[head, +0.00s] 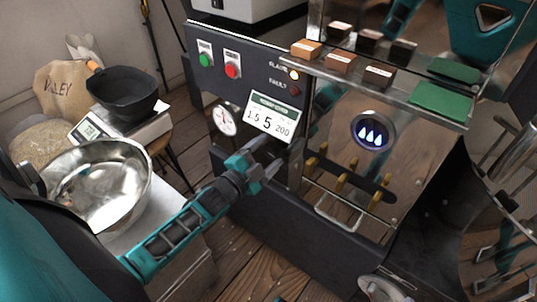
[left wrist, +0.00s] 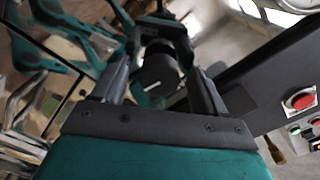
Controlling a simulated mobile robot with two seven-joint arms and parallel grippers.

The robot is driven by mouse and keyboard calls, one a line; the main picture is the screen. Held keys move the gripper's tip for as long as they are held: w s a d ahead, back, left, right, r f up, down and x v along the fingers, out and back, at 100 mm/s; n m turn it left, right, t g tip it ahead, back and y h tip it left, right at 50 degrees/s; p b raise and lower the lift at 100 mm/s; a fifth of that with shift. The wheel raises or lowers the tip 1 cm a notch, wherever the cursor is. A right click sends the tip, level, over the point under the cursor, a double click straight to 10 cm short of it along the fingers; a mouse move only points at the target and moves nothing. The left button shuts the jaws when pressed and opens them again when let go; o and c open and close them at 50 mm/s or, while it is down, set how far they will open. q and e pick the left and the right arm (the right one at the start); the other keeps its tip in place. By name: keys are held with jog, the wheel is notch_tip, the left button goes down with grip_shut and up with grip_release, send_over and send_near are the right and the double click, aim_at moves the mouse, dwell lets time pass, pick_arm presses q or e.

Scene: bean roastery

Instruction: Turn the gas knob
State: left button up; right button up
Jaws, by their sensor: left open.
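The gas knob (left wrist: 158,74) is a round black knob with a white pointer line, on the dark front of the machine. In the left wrist view it shows between the fingers of my left gripper (left wrist: 160,90), with one finger on each side. The gripper is open, and I cannot tell whether a finger touches the knob. In the head view my left gripper (head: 262,168) is at the dark panel, below the number card, and it hides the knob. My right gripper is not in view.
The panel has a green button (head: 205,60), a red button (head: 232,71), a round gauge (head: 224,120) and a number card (head: 270,117). A metal bowl (head: 100,185) and a black bowl on a scale (head: 122,92) stand left. Colour samples line a shelf (head: 385,82) at right.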

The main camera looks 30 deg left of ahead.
pick_arm(q)
jog(key=shift+w, duration=0.4)
jog(key=shift+c, duration=0.4)
jog(key=c, duration=1)
